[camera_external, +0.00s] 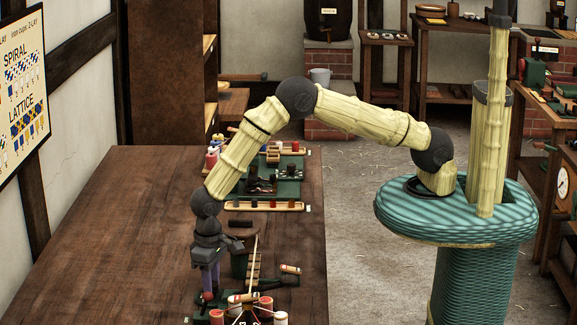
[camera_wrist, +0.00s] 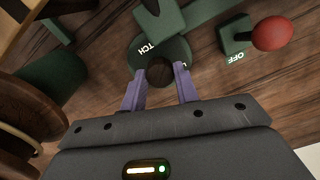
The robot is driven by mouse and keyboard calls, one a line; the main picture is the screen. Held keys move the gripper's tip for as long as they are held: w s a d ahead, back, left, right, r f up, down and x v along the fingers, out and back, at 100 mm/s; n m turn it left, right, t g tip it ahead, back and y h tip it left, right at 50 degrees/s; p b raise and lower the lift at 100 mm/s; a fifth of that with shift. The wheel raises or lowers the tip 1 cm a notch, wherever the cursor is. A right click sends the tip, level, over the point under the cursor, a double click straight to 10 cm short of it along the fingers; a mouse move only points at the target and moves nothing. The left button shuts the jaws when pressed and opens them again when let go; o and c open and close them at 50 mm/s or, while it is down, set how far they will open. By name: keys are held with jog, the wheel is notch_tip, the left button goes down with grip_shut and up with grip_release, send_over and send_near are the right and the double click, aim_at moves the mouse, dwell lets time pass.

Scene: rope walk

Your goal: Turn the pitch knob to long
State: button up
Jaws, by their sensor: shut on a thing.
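The pitch knob (camera_wrist: 160,74) is a dark round knob on a green dial plate (camera_wrist: 177,50). The letters "TCH" show on the plate in the wrist view; the rest of the lettering is mostly covered. My gripper (camera_wrist: 160,70) has one purple finger on each side of the knob and is shut on it. In the external view my gripper (camera_external: 207,288) points down at the near end of the wooden table, over a green machine base. The knob cannot be made out there, and the pointer's setting cannot be read.
A red ball handle (camera_wrist: 272,33) stands right of the dial beside an "OFF" label. A wooden reel (camera_wrist: 30,115) is close on the left. Red-and-white bobbins (camera_external: 281,318) stand by my gripper. The table's left part (camera_external: 110,230) is clear.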

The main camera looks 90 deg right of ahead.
jog(key=n+b, duration=0.1)
jog(key=n, duration=0.3)
jog(key=shift+n+b, duration=0.6)
jog(key=shift+n, duration=1.8)
jog(key=o, duration=1)
jog(key=shift+c, duration=0.2)
notch_tip(320, 180, up, 17)
jog(key=b, duration=0.2)
jog(key=shift+r, duration=0.2)
